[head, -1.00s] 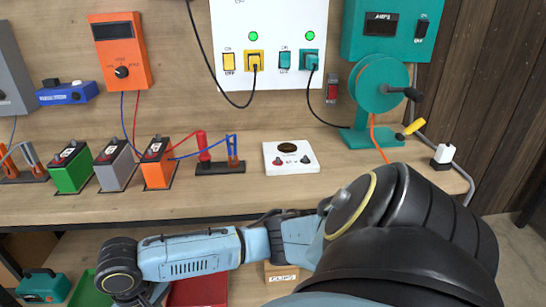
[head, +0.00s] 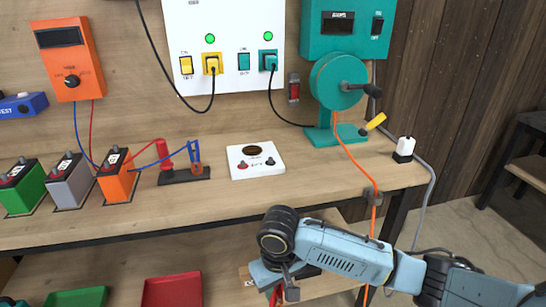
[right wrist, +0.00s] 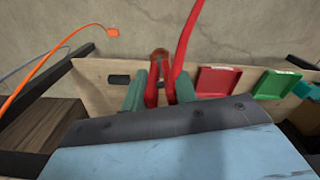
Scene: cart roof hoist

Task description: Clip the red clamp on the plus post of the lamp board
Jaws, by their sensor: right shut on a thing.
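My right gripper (head: 278,290) is low in front of the bench edge in the head view, pointing down. In the right wrist view, its teal fingers (right wrist: 160,92) are shut on a red clamp (right wrist: 153,88), with a thick red cable (right wrist: 186,45) beside it. In the head view only a bit of red shows at the gripper. The white lamp board (head: 243,173) lies on the bench, above and left of the gripper. It has a dark round lamp (head: 252,150) and two small posts; the left post (head: 243,164) looks reddish. Their marks are too small to read. My left gripper is out of view.
A rack (head: 184,177) with a red piece and a blue clamp (head: 194,155) stands left of the board, beside an orange battery (head: 118,182). An orange cable (head: 352,155) hangs from the teal reel (head: 340,82) over the bench edge. Red (head: 172,290) and green trays sit below.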

